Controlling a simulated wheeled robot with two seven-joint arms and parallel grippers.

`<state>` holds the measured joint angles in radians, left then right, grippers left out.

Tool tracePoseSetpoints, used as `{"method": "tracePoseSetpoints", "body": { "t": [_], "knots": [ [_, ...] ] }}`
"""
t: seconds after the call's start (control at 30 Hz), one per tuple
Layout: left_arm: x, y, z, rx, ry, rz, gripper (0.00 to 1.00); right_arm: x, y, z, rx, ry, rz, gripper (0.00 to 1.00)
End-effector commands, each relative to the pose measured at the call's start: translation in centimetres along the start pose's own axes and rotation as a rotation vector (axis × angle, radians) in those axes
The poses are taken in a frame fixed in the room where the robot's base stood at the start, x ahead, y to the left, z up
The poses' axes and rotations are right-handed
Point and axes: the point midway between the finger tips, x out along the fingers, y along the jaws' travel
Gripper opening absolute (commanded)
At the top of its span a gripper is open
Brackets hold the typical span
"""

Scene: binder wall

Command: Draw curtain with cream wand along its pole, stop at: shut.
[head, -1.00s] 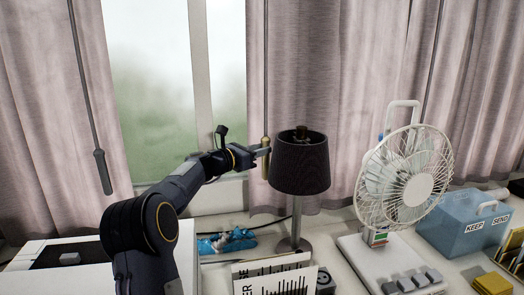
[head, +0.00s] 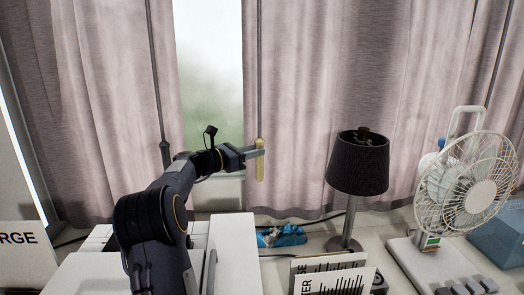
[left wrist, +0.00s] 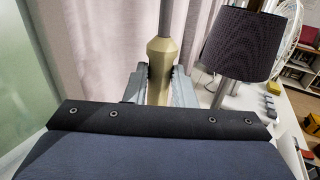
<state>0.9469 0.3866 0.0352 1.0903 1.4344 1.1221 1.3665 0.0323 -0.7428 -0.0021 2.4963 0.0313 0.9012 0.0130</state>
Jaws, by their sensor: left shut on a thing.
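The pinkish-grey curtain (head: 300,110) hangs right of the window gap (head: 212,90), its leading edge by the gap. Its wand has a thin dark rod and a cream handle (head: 260,172), hanging about upright in front of that edge. My left gripper (head: 257,153) is shut on the cream handle. The handle (left wrist: 159,75) also shows in the left wrist view, between the two grey fingers (left wrist: 159,88). A narrow strip of window shows between this curtain and the left curtain (head: 90,110). The pole is out of view. My right gripper is not in view.
The left curtain has a dark wand (head: 165,153). A dark-shaded lamp (head: 358,167) and a white fan (head: 465,188) stand on the worktop to the right. A crumpled blue thing (head: 282,236) lies below the gripper. White boxes (head: 232,252) stand near my left arm.

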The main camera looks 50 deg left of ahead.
Motion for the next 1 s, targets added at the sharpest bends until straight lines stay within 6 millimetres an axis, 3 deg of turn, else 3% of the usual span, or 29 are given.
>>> {"method": "tracePoseSetpoints", "body": {
  "t": [0.33,0.37,0.43,0.77,1.0],
  "knots": [
    [-0.4,0.4,-0.2,0.001,0.005,0.008,0.0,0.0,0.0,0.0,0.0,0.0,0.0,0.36],
    [-0.4,0.4,-0.2,0.001,0.005,0.009,0.26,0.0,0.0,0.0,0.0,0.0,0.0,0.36],
    [-0.4,0.3,-0.1,0.001,0.005,0.008,0.32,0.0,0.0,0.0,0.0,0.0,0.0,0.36],
    [-0.8,0.3,-0.2,0.001,0.003,0.006,0.32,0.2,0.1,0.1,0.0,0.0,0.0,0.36],
    [-4.7,0.4,-0.4,0.003,0.004,0.011,0.32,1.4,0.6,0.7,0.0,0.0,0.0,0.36]
  ]
}}
